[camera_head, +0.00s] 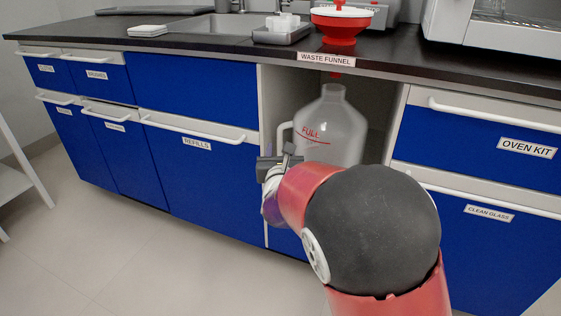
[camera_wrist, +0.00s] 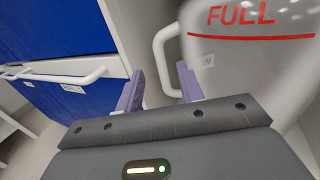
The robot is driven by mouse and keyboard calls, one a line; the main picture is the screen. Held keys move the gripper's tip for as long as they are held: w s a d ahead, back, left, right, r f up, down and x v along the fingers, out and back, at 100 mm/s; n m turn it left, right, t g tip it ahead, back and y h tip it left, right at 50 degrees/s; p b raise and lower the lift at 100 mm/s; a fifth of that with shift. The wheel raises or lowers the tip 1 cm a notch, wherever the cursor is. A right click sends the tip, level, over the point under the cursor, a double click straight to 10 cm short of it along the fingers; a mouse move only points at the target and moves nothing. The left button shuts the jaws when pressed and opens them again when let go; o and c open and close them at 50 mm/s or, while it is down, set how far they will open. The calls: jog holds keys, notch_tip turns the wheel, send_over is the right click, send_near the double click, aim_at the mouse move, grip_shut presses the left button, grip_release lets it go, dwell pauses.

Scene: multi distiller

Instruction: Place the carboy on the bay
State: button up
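The carboy (camera_head: 338,125) is a translucent white jug with a red "FULL" line and a side handle (camera_head: 283,140). It stands upright in the open bay (camera_head: 290,90) under the counter, below the waste funnel (camera_head: 341,25). Its base is hidden behind my arm. My gripper (camera_head: 278,160) is at the carboy's left side, by the handle. In the wrist view my gripper (camera_wrist: 160,85) is open, and the handle (camera_wrist: 160,60) shows between the two purple fingers, slightly beyond them. I cannot tell whether they touch it. The carboy (camera_wrist: 255,60) fills the right.
Blue cabinets with white bar handles flank the bay: the refills drawer (camera_head: 197,165) on the left and the oven kit drawer (camera_head: 480,135) on the right. The dark counter (camera_head: 200,47) overhangs above. The floor (camera_head: 130,240) on the left is clear.

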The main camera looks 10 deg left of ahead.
jog(key=v, duration=0.6)
jog(key=m+h, duration=0.6)
jog(key=m, duration=0.2)
send_near(336, 159)
jog(key=w+r, duration=0.4)
jog(key=s+d+m+g+h, duration=0.3)
jog(key=d+m, duration=0.3)
jog(key=d, duration=0.3)
jog(key=s+d+m+g+h, duration=0.3)
jog(key=d+m, duration=0.3)
jog(key=d, duration=0.2)
jog(key=s+d+f+m+g, duration=0.2)
jog(key=s+d+m+g, duration=0.3)
jog(key=s+d+m, duration=0.45)
jog(key=s+a+m+y, duration=0.3)
jog(key=s+m, duration=0.2)
jog(key=s, duration=0.1)
jog(key=s+a+f+m+y, duration=0.1)
jog(key=s+a+m+y, duration=0.3)
jog(key=s, duration=0.3)
jog(key=shift+a+m+g+y, duration=0.3)
jog(key=shift+m+g, duration=0.05)
jog(key=shift+g, duration=0.05)
jog(key=shift+f, duration=0.1)
notch_tip(336, 159, up, 8)
jog(key=p, duration=0.8)
jog(key=shift+r+p, duration=0.2)
jog(key=shift+p, duration=0.1)
